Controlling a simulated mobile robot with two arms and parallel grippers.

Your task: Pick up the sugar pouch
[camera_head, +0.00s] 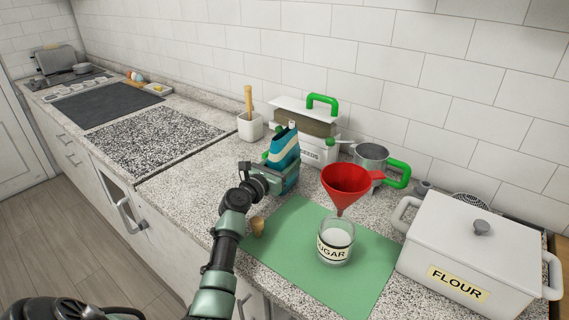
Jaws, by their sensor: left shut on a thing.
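The sugar pouch, a teal bag with a cream band (286,147), stands upright and slightly tilted at the middle of the counter. My left gripper (284,178) is shut on its lower part and hides its bottom, so I cannot tell whether it touches the counter. A glass jar labelled as sugar (335,244) stands on the green mat (292,262), with white contents. A red funnel (346,181) sits over the jar's mouth. My right gripper is out of view.
Behind the pouch stands a seeds container (317,152) with a green handle. A white crock (249,127) and a metal pot (371,157) are near it. A flour box (470,248) fills the right front. The counter (190,180) left of my gripper is clear.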

